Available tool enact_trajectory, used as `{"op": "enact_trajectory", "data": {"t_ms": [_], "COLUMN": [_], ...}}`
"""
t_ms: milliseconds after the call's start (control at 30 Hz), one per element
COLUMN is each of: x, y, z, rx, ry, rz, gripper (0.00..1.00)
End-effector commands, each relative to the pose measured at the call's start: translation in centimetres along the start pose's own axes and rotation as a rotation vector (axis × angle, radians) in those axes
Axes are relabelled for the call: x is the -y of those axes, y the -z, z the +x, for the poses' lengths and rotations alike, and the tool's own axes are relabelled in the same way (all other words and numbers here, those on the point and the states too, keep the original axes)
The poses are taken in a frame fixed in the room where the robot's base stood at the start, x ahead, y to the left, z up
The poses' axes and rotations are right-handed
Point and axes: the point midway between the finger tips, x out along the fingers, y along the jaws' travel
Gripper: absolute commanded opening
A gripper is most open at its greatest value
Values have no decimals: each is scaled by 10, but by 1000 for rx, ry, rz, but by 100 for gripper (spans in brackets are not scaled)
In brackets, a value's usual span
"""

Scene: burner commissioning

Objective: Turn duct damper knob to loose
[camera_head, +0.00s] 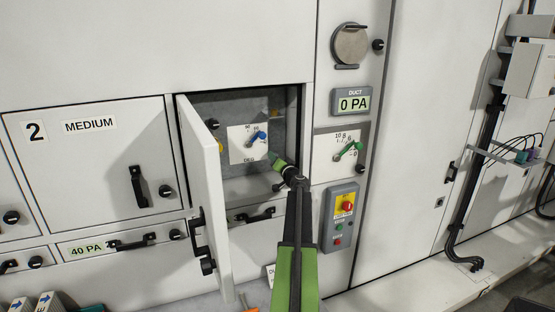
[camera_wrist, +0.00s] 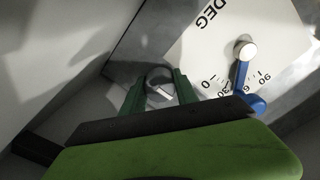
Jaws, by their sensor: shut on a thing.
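The open compartment holds a white DEG dial plate (camera_head: 236,150) with a blue lever (camera_head: 258,137). In the wrist view the blue lever (camera_wrist: 242,78) lies near the 60 mark of the scale. A round grey knob (camera_wrist: 159,92) with a pale mark sits beside the dial plate. My gripper (camera_wrist: 158,78) has its green fingers on either side of this knob and is shut on it. In the head view my gripper (camera_head: 276,161) reaches in at the dial's lower right and hides the knob. I cannot read any loose or tight label.
The compartment door (camera_head: 211,205) stands open left of my arm. To the right are a DUCT display (camera_head: 352,102) reading 0 PA, a dial with a green lever (camera_head: 349,151), and a grey button box (camera_head: 341,217). The compartment walls are close around my gripper.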

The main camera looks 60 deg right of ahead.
Motion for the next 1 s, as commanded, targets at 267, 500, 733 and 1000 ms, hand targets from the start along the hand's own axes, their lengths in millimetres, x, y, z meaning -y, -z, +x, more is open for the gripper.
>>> {"op": "enact_trajectory", "data": {"t_ms": [267, 500, 733, 1000], "x": [0, -1, -1, 0], "y": [-1, 0, 0, 0], "z": [0, 0, 0, -42], "rx": [2, 1, 0, -1], "ry": [0, -1, -1, -2], "rz": [-5, -2, -1, -1], "gripper": [0, 57, 57, 57]}}
